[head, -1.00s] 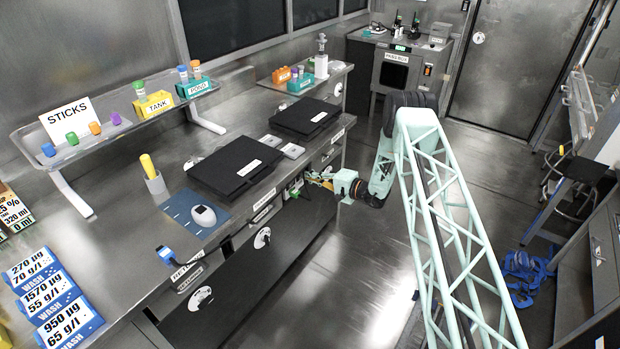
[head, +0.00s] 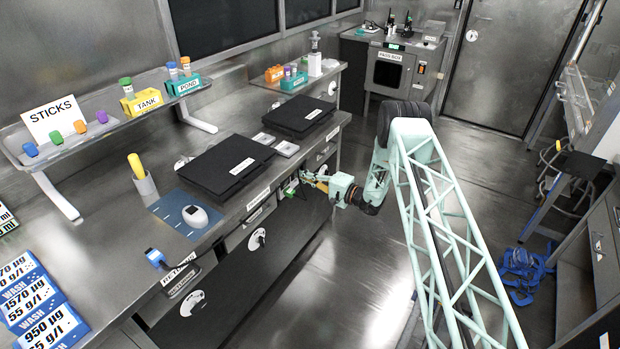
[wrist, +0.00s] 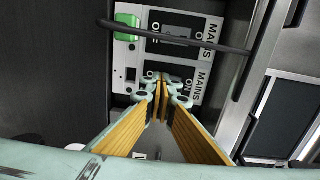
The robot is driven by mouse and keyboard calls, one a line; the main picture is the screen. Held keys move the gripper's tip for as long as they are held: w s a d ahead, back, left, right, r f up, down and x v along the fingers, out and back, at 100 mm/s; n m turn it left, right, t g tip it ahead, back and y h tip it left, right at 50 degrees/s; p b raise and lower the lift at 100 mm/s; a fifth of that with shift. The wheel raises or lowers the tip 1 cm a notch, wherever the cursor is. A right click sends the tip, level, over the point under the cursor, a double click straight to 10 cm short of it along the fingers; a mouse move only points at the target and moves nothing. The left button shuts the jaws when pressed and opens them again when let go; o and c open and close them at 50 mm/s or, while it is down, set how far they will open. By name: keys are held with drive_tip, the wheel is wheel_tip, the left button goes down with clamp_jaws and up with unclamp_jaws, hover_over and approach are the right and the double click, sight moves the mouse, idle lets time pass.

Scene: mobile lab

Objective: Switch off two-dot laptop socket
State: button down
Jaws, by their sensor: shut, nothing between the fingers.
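A light grey socket panel (wrist: 205,60) shows in the wrist view, with two "MAINS" labels and "ON" lettering turned sideways. A green block (wrist: 126,27) sits on its upper left, and a black cable crosses its upper part. My gripper (wrist: 161,84) is shut and empty, its tips over the lower part of the panel, partly hiding the lower section by an "ON" mark. In the head view my gripper (head: 304,181) reaches the counter's front face below two closed black laptops (head: 222,170) (head: 298,117).
The counter (head: 110,230) holds a blue mat (head: 172,208) with a white mouse, a yellow-handled item in a cup, and a shelf of coloured sticks. Open floor (head: 310,290) lies in front of the counter. A stool stands at the right.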

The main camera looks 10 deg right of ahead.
drive_tip(key=shift+w+a+f+b, duration=0.1)
drive_tip(key=shift+a+f+b, duration=0.15)
drive_tip(key=shift+b, duration=0.45)
drive_tip(key=shift+f, duration=0.1)
drive_tip(key=f+p+v, duration=0.1)
drive_tip(key=f+v, duration=0.2)
drive_tip(key=v, duration=1.1)
drive_tip(key=shift+w+d+f, duration=0.1)
drive_tip(key=shift+d, duration=0.05)
idle(0.5)
